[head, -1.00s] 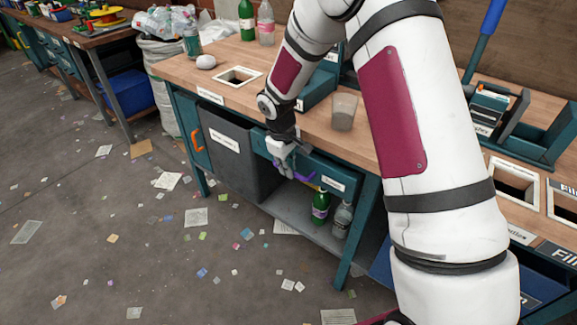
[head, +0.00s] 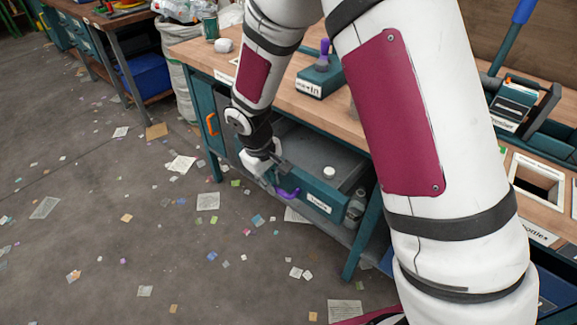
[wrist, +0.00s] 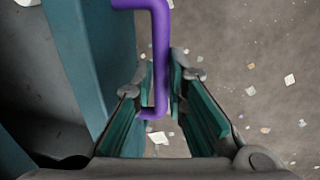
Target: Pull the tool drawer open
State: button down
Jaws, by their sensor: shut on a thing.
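The tool drawer (head: 322,191) is pulled out from under the bench, and its teal front with a white label faces the aisle. Its grey inside shows, with a small white round thing (head: 329,172) lying in it. My gripper (head: 270,181) is at the purple handle (head: 288,194) on the drawer front. In the wrist view my gripper (wrist: 159,95) has its two teal-lined fingers on either side of the purple handle (wrist: 160,55), shut on its bar. Part of the drawer is hidden by my arm.
The wooden bench top (head: 345,122) holds a teal "In" box (head: 321,79). A cabinet with an orange handle (head: 212,125) is left of the drawer. A bottle (head: 356,207) stands below the drawer's right side. The floor in front is open, with scattered paper scraps.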

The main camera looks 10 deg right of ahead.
jog(key=s+a+b, duration=0.1)
jog(key=s+a, duration=0.5)
jog(key=a, duration=0.3)
jog(key=shift+s+a, duration=0.2)
jog(key=shift+s, duration=0.2)
jog(key=c, duration=1.6)
grip_release()
notch_tip(320, 180, up, 12)
jog(key=s+a, duration=0.1)
jog(key=shift+s+a, duration=0.15)
jog(key=shift+a, duration=0.25)
